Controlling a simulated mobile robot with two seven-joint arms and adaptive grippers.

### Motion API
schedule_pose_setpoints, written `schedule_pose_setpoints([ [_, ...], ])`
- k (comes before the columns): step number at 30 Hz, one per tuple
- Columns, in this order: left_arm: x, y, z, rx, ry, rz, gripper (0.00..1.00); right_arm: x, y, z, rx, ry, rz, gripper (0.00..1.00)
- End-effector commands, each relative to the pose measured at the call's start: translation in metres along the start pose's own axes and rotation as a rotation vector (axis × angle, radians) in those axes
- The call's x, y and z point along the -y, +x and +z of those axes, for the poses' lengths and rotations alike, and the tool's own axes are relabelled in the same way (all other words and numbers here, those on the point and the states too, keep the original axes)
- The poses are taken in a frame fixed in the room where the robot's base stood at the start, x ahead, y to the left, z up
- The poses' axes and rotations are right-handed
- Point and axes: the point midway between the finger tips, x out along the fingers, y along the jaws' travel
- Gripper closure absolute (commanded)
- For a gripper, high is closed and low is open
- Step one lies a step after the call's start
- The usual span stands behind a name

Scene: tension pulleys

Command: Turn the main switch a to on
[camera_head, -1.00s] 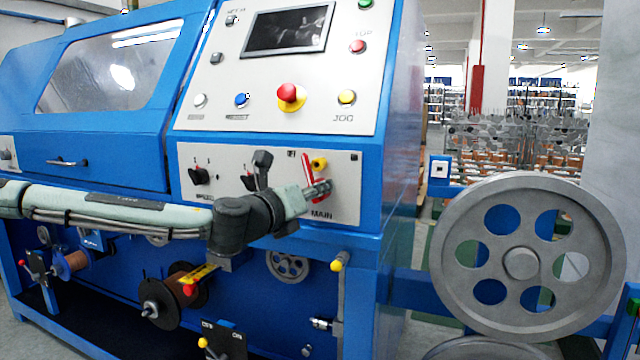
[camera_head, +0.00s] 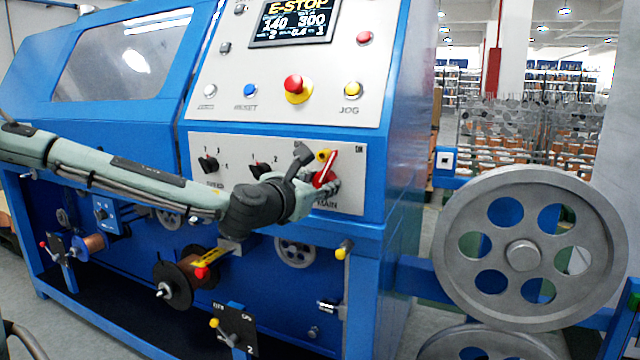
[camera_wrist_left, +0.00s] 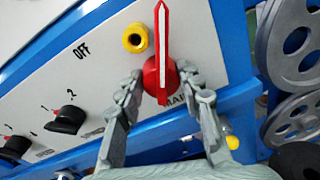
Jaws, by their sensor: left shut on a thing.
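The main switch (camera_head: 327,170) is a red knob with a white-striped pointer, low on the pale panel above the word MAIN. In the head view its pointer leans to the upper right, away from the yellow piece beside it. In the left wrist view the red knob (camera_wrist_left: 160,78) sits between the two grey fingers of my left gripper (camera_wrist_left: 160,85), which is shut on it. In the head view my left gripper (camera_head: 322,188) reaches the switch from the left and partly covers it. The OFF mark (camera_wrist_left: 82,50) shows in the wrist view. My right gripper is out of view.
The screen (camera_head: 292,22) is lit and reads E-STOP. A red emergency button (camera_head: 295,86) is above the switch. Black selector knobs (camera_head: 260,169) sit left of it. A large grey pulley (camera_head: 465,262) stands at right.

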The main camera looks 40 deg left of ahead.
Motion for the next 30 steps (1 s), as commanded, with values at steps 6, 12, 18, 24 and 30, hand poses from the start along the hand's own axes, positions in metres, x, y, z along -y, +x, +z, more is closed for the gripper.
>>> schedule_pose_setpoints([
  [6,0.001,0.0,-0.002,-0.011,0.169,0.011,1.0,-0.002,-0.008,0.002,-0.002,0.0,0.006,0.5],
  [12,0.001,0.0,-0.002,-0.017,0.27,0.021,1.0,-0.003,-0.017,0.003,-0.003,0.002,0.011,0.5],
  [18,0.0,0.0,-0.001,-0.02,0.326,0.025,1.0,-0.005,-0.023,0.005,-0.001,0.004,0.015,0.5],
  [24,0.0,0.0,-0.001,-0.021,0.346,0.027,1.0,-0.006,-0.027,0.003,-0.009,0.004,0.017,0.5],
  [30,0.0,0.0,-0.001,-0.021,0.348,0.027,1.0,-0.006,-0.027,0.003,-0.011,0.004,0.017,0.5],
])
